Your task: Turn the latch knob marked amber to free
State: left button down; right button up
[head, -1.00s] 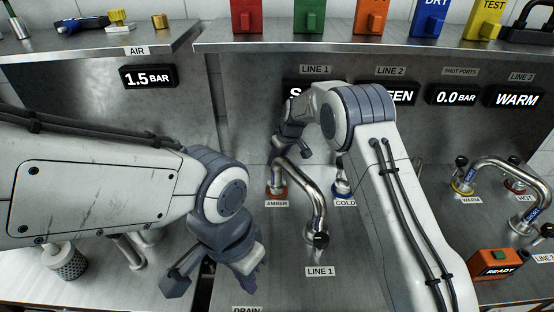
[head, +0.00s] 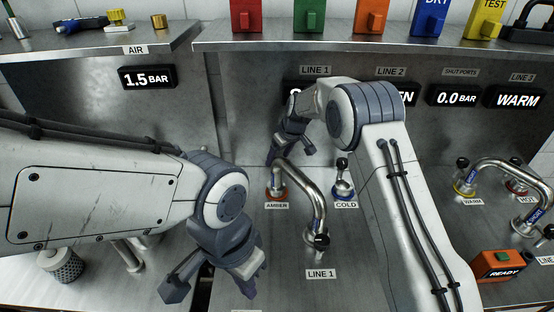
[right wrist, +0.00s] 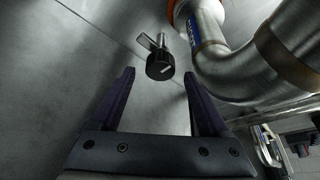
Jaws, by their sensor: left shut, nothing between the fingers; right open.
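The amber port has an orange ring (head: 277,193) above its AMBER label (head: 277,205), at the left end of a bent steel pipe (head: 308,188). In the right wrist view a black knob (right wrist: 160,66) with a white mark and a small metal tab stands beside the orange-ringed pipe (right wrist: 225,60). My right gripper (head: 291,152) is at the amber end of the pipe and hides the knob in the head view. Its open fingers (right wrist: 163,88) point towards the knob, which shows between and beyond them, apparently untouched. My left gripper (head: 212,280) is shut and empty at lower left.
The COLD port has its own black knob (head: 342,163) just right of the pipe. An orange READY box (head: 495,265) sits at lower right. A perforated cylinder (head: 62,264) stands at lower left.

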pick_arm(q)
jog(key=shift+f+b, duration=0.75)
jog(key=shift+f, duration=0.15)
pick_arm(e)
jog(key=v, duration=0.9)
